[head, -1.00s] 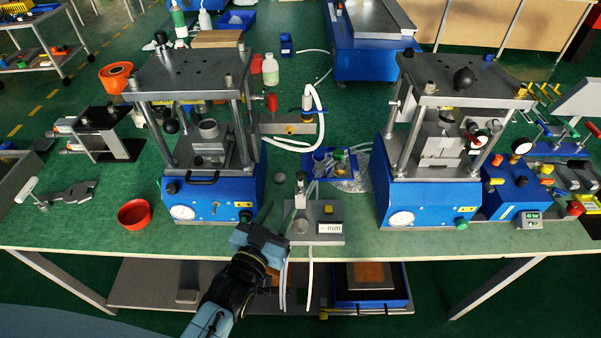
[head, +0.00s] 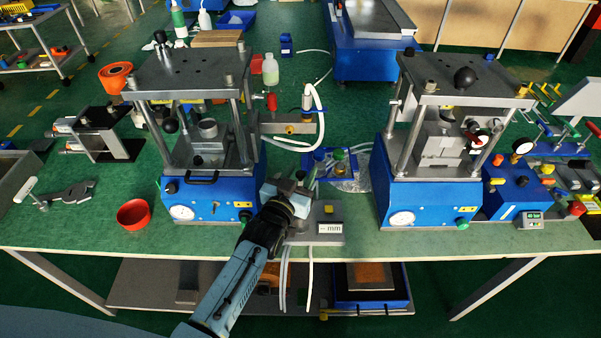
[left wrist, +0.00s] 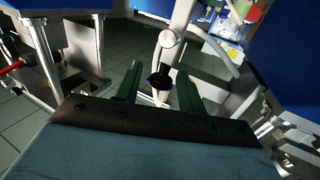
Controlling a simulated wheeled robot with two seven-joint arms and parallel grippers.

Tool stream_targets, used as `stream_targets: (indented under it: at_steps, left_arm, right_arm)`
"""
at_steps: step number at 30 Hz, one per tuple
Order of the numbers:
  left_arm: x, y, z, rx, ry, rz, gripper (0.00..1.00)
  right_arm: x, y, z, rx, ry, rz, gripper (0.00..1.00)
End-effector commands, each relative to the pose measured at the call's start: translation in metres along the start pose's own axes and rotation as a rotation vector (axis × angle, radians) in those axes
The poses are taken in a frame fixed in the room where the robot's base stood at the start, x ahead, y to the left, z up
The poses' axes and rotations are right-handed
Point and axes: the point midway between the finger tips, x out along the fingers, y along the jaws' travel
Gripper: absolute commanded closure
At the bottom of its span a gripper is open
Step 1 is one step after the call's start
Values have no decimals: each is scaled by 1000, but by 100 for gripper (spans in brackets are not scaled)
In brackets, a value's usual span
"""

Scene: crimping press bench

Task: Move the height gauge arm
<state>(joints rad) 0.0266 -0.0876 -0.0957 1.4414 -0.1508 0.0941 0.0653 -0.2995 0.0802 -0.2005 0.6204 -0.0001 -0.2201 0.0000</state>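The height gauge (head: 330,210) stands at the front middle of the bench, with a grey base, a yellow button and a small "mm" display. My left gripper (head: 302,178) is over the left part of the gauge and hides most of its post and arm in the head view. In the left wrist view, my left gripper (left wrist: 160,84) has its two dark green fingers apart. A silver gauge part with a black tip (left wrist: 160,79) shows in the gap between them; I cannot tell whether either finger touches it. My right gripper is not in view.
A blue-based press (head: 215,200) stands close on the left, another press (head: 430,203) on the right. A blue tray with small parts (head: 340,168) lies behind the gauge. A red bowl (head: 134,213) sits at the left front. White hoses hang below the front edge.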

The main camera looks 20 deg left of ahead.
Motion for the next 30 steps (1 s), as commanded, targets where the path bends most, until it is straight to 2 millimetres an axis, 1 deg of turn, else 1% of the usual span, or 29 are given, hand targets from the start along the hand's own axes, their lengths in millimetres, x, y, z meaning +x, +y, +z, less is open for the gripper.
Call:
stream_targets:
  at_steps: [4,12,13,23,26,30]
  left_arm:
    - [0,0,0,0,0,0,62]
    - [0,0,0,0,0,0,97]
    - [0,0,0,0,0,0,100]
    - [-1,2,1,3,9,3,100]
    - [-3,5,3,12,30,7,100]
    - [-6,14,6,34,90,19,100]
  right_arm:
    - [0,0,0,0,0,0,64]
    - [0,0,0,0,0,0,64]
    - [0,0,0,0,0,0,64]
    - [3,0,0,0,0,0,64]
    - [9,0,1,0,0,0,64]
    - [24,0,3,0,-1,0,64]
